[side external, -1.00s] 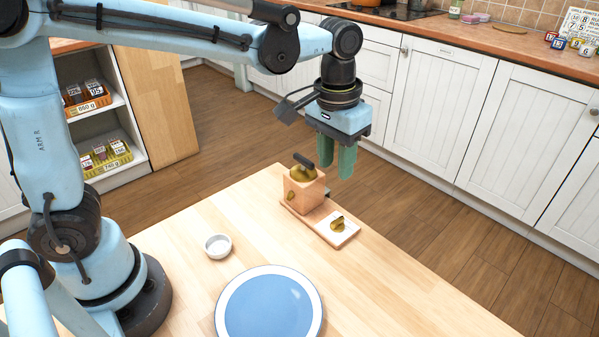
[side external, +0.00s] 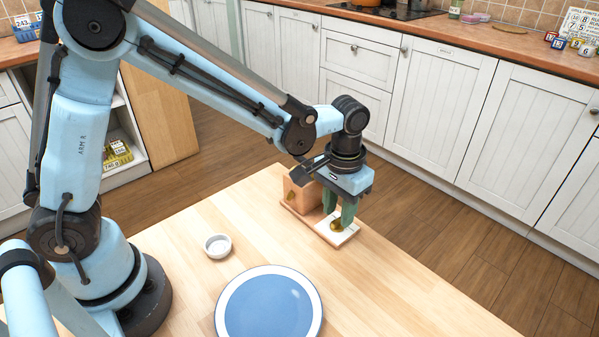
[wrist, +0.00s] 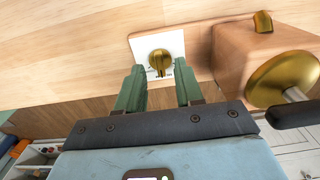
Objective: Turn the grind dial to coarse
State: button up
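The grind dial (side external: 336,224) is a brass knob on a white plate (side external: 345,236), set on the wooden base of the grinder (side external: 303,195). In the wrist view the dial (wrist: 160,60) stands on its white plate (wrist: 175,42) just beyond the fingertips, roughly centred between them. My gripper (side external: 342,218) points down over the plate from above. In the wrist view my gripper (wrist: 160,72) has its two green fingers apart, with a clear gap between them. Whether a finger touches the dial cannot be told. The dial's markings are too small to read.
The grinder's wooden box, with a brass disc (wrist: 283,78) and a dark-handled crank (wrist: 295,110), stands close beside my right finger in the wrist view. A small white bowl (side external: 218,246) and a blue plate (side external: 268,305) lie on the table. The table's right front is clear.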

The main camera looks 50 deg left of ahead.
jog(key=shift+f, duration=0.75)
grip_shut()
jog(key=m, duration=0.5)
jog(key=shift+m, duration=0.3)
jog(key=m, duration=0.6)
dwell(0.4)
